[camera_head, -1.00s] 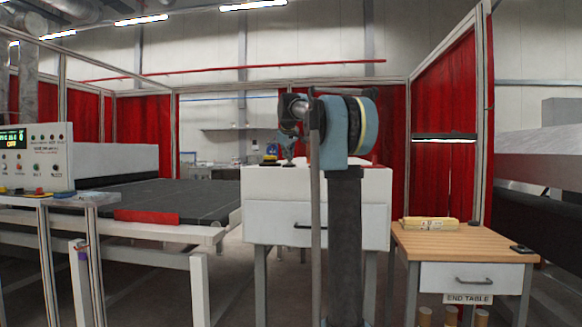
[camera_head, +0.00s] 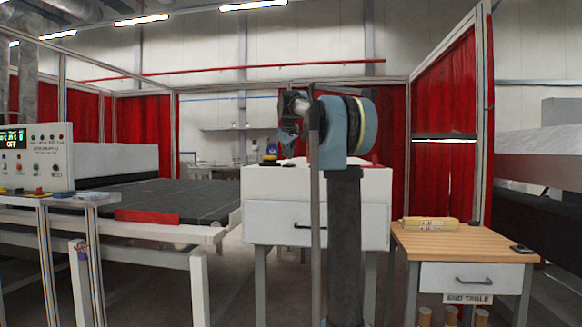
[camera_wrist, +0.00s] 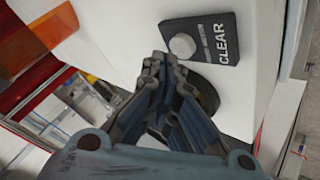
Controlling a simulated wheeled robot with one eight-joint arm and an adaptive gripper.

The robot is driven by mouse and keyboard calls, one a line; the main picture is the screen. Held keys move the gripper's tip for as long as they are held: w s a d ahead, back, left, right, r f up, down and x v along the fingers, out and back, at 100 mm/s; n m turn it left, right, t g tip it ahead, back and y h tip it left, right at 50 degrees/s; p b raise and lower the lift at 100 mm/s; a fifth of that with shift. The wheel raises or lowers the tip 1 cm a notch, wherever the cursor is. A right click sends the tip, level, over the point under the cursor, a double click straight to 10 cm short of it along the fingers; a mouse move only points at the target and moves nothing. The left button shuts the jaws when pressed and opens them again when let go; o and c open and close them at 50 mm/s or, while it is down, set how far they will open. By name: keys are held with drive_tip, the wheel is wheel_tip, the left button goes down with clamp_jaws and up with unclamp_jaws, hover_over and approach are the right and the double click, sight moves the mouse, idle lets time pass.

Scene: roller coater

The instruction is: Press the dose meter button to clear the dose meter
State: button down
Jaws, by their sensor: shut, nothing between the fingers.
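The dose meter (camera_wrist: 216,40) shows in the wrist view as a small black panel on a white surface, with the word CLEAR on it. Its round pale button (camera_wrist: 182,46) faces the camera. My gripper (camera_wrist: 158,62) is shut and empty. Its fingertips appear just left of and below the button in the picture; a gap to it is hard to judge. In the head view my gripper (camera_head: 289,136) is small, above the white cabinet (camera_head: 270,219) and partly hidden by my arm. I cannot make out the meter there.
A dark round object (camera_wrist: 208,95) lies partly behind the fingers. An orange-red item (camera_wrist: 38,38) is at upper left. In the head view, a control panel (camera_head: 38,155) stands left, and a wooden-topped end table (camera_head: 460,240) with a yellow roll (camera_head: 430,224) stands right.

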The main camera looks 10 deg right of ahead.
drive_tip(key=shift+r, duration=0.25)
drive_tip(key=shift+r, duration=2.45)
